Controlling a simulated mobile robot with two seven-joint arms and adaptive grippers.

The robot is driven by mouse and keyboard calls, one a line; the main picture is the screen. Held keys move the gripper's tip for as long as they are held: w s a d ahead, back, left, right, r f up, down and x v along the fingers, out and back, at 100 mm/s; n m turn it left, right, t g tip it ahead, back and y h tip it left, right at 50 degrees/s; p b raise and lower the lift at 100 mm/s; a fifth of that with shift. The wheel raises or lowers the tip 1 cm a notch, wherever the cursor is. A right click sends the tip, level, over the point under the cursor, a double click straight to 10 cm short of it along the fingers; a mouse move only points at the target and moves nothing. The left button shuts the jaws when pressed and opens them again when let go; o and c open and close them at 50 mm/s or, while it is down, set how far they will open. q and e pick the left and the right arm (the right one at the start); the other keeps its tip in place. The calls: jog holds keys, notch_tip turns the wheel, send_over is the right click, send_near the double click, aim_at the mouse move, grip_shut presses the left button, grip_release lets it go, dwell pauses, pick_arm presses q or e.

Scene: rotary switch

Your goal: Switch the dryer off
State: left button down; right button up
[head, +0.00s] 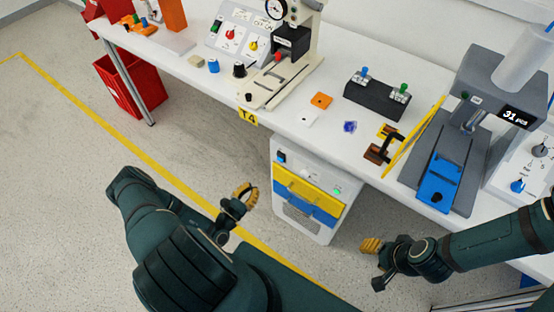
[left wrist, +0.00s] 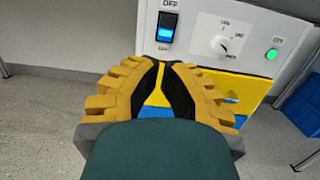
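The dryer (head: 308,218) is a white cabinet with a yellow and blue front under the table. In the left wrist view its panel (left wrist: 202,18) carries a rocker switch (left wrist: 166,27) lit blue, with "OFF" printed above it.
The white table (head: 200,88) above holds a control box (head: 243,32), a press stand (head: 290,70), a black joystick box (head: 376,97) and a counting machine (head: 452,150). A red bin (head: 118,88) stands at the left.

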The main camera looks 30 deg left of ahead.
aim_at(280, 158)
pick_arm(q)
jog(key=w, duration=0.4)
jog(key=w+r+b, duration=0.1)
jog(key=w, duration=0.4)
jog(key=w+d+r+b, duration=0.1)
jog(key=w, duration=0.3)
jog(key=shift+w+d, duration=0.1)
jog(key=shift+w, duration=0.3)
